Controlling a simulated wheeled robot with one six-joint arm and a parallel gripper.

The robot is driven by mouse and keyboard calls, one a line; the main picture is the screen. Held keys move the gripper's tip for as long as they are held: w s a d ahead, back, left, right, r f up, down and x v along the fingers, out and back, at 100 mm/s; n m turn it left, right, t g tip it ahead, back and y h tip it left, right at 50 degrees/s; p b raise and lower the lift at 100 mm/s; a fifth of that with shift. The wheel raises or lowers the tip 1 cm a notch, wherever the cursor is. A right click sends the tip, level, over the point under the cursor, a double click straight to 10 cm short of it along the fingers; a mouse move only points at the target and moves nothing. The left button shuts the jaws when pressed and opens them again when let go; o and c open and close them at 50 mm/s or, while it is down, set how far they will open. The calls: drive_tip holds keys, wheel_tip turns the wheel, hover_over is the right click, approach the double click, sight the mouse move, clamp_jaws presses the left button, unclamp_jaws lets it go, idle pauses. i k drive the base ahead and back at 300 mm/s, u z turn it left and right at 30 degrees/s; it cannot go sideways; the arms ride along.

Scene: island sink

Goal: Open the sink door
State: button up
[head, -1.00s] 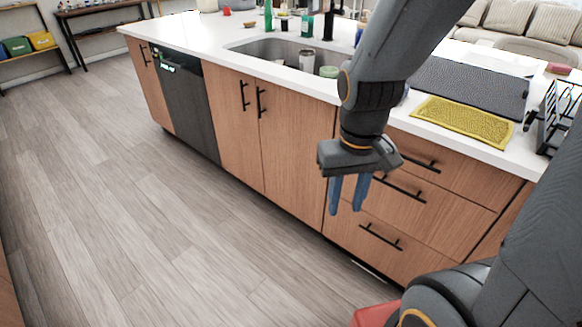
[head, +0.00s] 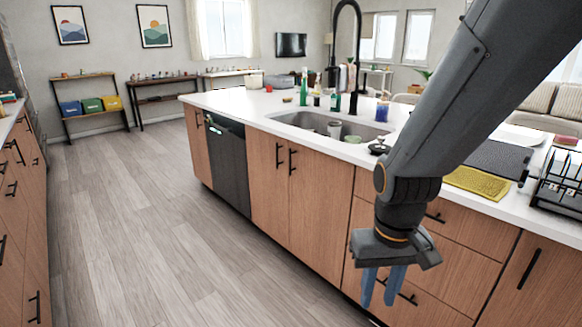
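The wooden sink cabinet under the basin (head: 325,124) has two doors. The left door (head: 268,200) and the right door (head: 317,215) are both shut, meeting at a vertical seam. The left door's black handle (head: 279,156) and the right door's black handle (head: 292,162) stand upright near that seam. My gripper (head: 381,289) points down in front of the drawers, to the right of the doors and lower than their handles in the picture. Its two blue fingers are apart with nothing between them. It touches neither handle, and both handles are in plain view.
A dark dishwasher (head: 229,168) is left of the sink doors. Drawers (head: 420,255) with black bar handles are to their right. Bottles, a black faucet (head: 334,50) and a dish rack (head: 562,185) stand on the white counter. The wood floor (head: 170,235) before the doors is clear.

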sight(321, 184)
drive_tip(key=u, duration=0.4)
drive_tip(key=i, duration=1.4)
drive_tip(key=z, duration=0.3)
